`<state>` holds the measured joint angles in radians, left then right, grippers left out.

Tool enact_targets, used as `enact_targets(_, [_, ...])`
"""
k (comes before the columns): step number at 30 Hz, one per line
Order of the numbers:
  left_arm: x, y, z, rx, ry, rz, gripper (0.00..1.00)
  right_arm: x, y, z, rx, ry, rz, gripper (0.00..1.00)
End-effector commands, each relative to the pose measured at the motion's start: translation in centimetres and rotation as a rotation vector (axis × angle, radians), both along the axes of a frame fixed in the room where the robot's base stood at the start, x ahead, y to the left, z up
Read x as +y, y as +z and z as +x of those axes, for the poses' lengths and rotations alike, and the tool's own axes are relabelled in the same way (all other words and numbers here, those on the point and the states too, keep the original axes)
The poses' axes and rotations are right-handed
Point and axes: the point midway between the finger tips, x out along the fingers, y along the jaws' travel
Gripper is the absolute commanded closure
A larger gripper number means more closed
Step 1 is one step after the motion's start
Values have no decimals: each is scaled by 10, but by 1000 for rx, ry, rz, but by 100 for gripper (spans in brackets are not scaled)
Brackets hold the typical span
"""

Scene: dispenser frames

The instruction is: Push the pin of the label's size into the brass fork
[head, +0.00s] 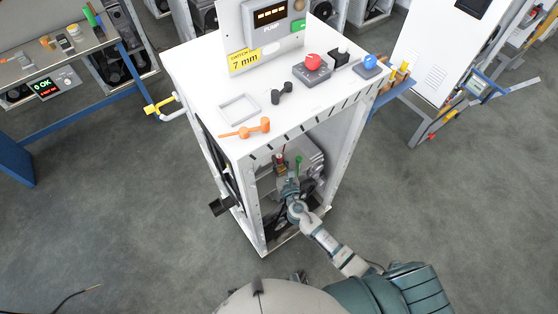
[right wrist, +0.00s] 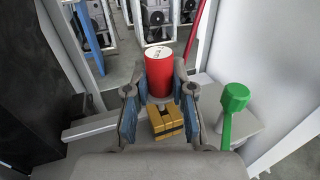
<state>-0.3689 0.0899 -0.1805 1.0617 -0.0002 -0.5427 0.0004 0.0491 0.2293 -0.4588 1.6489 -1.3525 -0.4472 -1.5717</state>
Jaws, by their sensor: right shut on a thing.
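A red cylinder (right wrist: 159,75) with a white, marked top stands between the blue-padded fingers of my right gripper (right wrist: 160,105). The fingers close on it; the exact contact is hard to see. A small brass slotted block (right wrist: 166,121), likely the fork, sits at its near lower end, and whether the two touch is unclear. A green knobbed pin (right wrist: 233,103) stands to the right. In the head view my right gripper (head: 289,187) is inside the lower bay, with red parts (head: 279,159) just above it. The yellow label (head: 244,62) reads 7 mm. My left gripper is out of view.
The white cabinet top (head: 195,65) holds an orange pin-like piece (head: 247,129), a black one (head: 281,93), a square frame (head: 238,108) and a red button box (head: 312,70). Cabinet posts (head: 344,150) flank the bay.

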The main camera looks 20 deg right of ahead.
Motion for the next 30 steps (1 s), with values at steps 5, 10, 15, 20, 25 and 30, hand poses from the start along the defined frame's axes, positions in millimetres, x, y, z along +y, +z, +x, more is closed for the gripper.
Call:
enact_targets(5, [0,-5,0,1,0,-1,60,0,-6,0,0,0,0,100])
enact_targets(10, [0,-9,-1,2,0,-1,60,0,-10,0,0,0,0,100])
enact_targets(15, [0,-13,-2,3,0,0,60,1,-15,0,1,1,1,100])
enact_targets(20, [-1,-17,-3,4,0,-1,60,1,-19,0,1,2,1,100])
enact_targets(25, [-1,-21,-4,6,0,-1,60,1,-23,0,1,2,1,100])
enact_targets(30, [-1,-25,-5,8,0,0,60,1,-27,0,1,3,0,100])
